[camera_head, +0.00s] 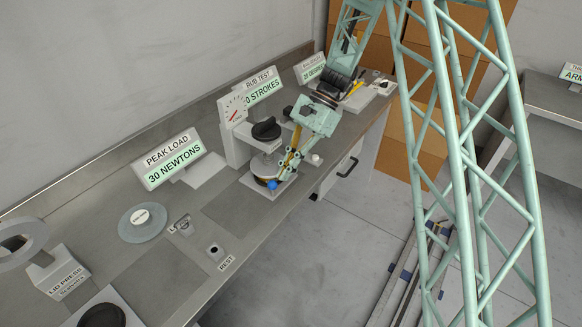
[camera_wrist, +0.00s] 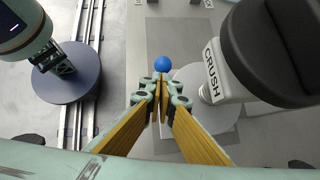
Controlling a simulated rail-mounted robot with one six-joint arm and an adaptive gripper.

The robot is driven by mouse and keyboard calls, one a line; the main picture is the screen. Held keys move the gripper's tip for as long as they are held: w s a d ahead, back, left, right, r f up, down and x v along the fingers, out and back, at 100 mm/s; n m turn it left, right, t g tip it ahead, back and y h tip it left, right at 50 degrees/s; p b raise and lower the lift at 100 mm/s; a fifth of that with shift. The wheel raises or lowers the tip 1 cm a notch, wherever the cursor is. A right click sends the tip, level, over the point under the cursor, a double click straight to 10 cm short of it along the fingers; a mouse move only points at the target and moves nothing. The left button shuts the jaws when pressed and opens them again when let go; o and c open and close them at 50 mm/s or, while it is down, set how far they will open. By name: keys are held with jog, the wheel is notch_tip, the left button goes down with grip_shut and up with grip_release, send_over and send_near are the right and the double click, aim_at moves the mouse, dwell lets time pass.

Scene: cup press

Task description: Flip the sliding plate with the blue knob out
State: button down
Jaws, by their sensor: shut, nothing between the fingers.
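The blue knob (camera_head: 272,185) is at the front edge of the press base, and it also shows in the wrist view (camera_wrist: 163,63) just beyond my fingertips. A pale round plate (camera_head: 265,166) sits beside the knob under the press; part of it shows in the wrist view (camera_wrist: 222,118). I cannot tell for certain that it is the sliding plate. My gripper (camera_head: 280,178) is shut and empty, with its tips close by the knob. In the wrist view, the yellow-padded fingers (camera_wrist: 160,80) meet just short of it. Whether they touch it is unclear.
The press has a black head (camera_head: 266,129), a dial (camera_head: 233,108) and a CRUSH label (camera_wrist: 212,72). Bare bench lies left of the press base.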

aim_at(275, 184)
jog(key=shift+s+a, duration=0.3)
jog(key=shift+a, duration=0.05)
jog(key=s+a, duration=0.2)
jog(key=s, duration=0.1)
jog(key=shift+s+a, duration=0.1)
jog(key=shift+a, duration=0.2)
jog(key=shift+d, duration=0.15)
dwell(0.4)
jog(key=shift+w+d+r+p, duration=0.1)
jog(key=shift+w+d+p, duration=0.2)
jog(key=shift+w+d, duration=0.1)
jog(key=shift+w+d+r+p, duration=0.2)
jog(key=shift+w+d+p, duration=0.1)
jog(key=shift+w+d, duration=0.25)
jog(key=shift+w+d+r+p, duration=0.15)
jog(key=shift+w+d+p, duration=0.15)
jog(key=shift+w+d, duration=0.15)
jog(key=p+v, duration=0.1)
jog(key=v, duration=0.8)
jog(key=shift+d+r, duration=0.25)
